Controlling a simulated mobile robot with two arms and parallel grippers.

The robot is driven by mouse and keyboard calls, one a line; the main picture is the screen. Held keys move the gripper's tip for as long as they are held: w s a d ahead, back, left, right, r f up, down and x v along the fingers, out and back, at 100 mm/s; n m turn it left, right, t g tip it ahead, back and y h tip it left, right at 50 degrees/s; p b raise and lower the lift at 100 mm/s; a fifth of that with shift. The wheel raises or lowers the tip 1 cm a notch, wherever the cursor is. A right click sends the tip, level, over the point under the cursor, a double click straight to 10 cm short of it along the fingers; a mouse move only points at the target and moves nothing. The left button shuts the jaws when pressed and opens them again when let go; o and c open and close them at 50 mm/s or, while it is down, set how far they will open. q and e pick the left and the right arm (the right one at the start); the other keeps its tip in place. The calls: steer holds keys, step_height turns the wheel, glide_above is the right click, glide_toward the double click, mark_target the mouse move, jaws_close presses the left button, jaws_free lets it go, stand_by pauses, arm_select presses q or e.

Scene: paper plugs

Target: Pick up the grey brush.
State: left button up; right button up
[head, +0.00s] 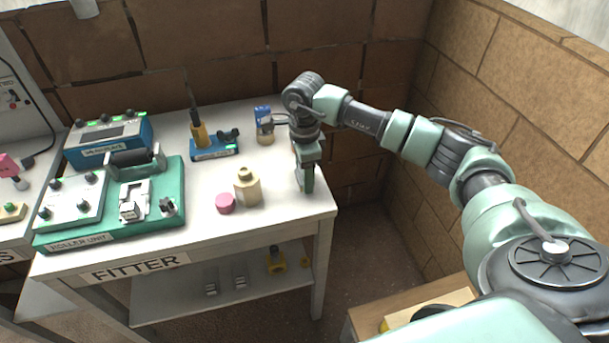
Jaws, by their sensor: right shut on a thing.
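My right gripper (306,184) points down over the right front corner of the white FITTER table (318,205). It is shut on a small greyish thing, mostly hidden by the fingers. This is likely the grey brush, but its shape cannot be made out. I see no other grey brush on the table. I cannot tell whether the held thing touches the table top. My left gripper is not in view.
A beige bottle (247,188) and a pink cylinder (225,203) stand left of the gripper. A small blue-and-beige device (264,125) is behind it. The green roller unit (110,235) fills the table's left. Brick walls close the back and right.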

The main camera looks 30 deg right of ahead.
step_height(320, 180, up, 20)
steer(key=b, duration=0.1)
steer(key=shift+b, duration=0.35)
steer(key=o, duration=0.4)
steer(key=shift+c, duration=0.9)
